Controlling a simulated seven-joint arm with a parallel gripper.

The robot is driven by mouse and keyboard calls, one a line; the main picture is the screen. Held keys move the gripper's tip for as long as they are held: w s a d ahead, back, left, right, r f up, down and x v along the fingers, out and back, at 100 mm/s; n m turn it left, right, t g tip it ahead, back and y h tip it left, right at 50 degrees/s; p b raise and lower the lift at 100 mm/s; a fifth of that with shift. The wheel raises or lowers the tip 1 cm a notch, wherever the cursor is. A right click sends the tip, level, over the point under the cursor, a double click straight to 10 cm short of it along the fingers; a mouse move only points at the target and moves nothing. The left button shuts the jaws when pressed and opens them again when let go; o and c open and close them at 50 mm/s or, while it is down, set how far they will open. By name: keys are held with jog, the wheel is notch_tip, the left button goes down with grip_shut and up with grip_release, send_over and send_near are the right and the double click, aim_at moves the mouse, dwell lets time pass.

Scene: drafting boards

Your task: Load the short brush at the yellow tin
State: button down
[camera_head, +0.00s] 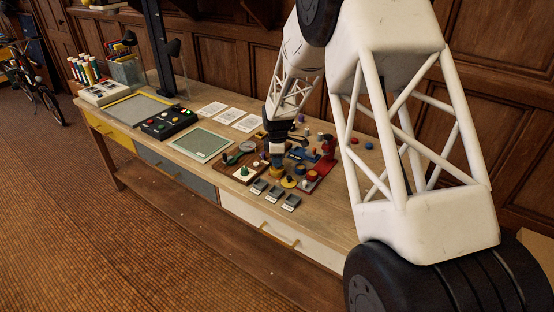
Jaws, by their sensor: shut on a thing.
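My gripper (277,158) points down over the cluttered right part of the wooden table. It is shut on what seems to be the short brush, but the brush is too small and too covered by the fingers to make out. A small yellow thing, likely the yellow tin (277,172), shows directly below the fingertips. I cannot tell whether the brush touches it or is inside it. A flat yellow disc (289,182) lies just right of it.
A red tray (322,172) with small pieces is close on the right. A board with a green-topped piece (244,171) is on the left. Grey labelled blocks (274,194) line the front. A green mat (203,144) and white sheets (230,116) lie further left.

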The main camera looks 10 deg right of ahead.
jog(key=shift+f, duration=0.55)
dwell(1.8)
jog(key=shift+r, duration=0.15)
jog(key=shift+r, duration=3.45)
jog(key=w+m, duration=0.2)
jog(key=w, duration=0.2)
jog(key=w+f+m, duration=0.1)
jog(key=w+m, duration=0.2)
jog(key=w, duration=0.1)
jog(key=w+f+m, duration=0.1)
jog(key=w+m, duration=0.1)
jog(key=w, duration=0.3)
jog(key=shift+d+m, duration=0.3)
jog(key=shift+d, duration=0.1)
jog(key=w+f+m, duration=0.1)
jog(key=w+m, duration=0.1)
jog(key=w, duration=0.1)
jog(key=w+d+f+m, duration=0.1)
jog(key=w+m, duration=0.2)
jog(key=w, duration=0.1)
jog(key=w+f+m, duration=0.1)
jog(key=w+m, duration=0.1)
jog(key=w, duration=0.2)
jog(key=shift+w+d+m, duration=0.15)
jog(key=shift+m, duration=0.15)
jog(key=shift+w+f+m, duration=0.2)
jog(key=shift+w+m, duration=0.3)
jog(key=shift+w, duration=0.2)
jog(key=shift+s+d, duration=0.1)
jog(key=shift+s, duration=0.05)
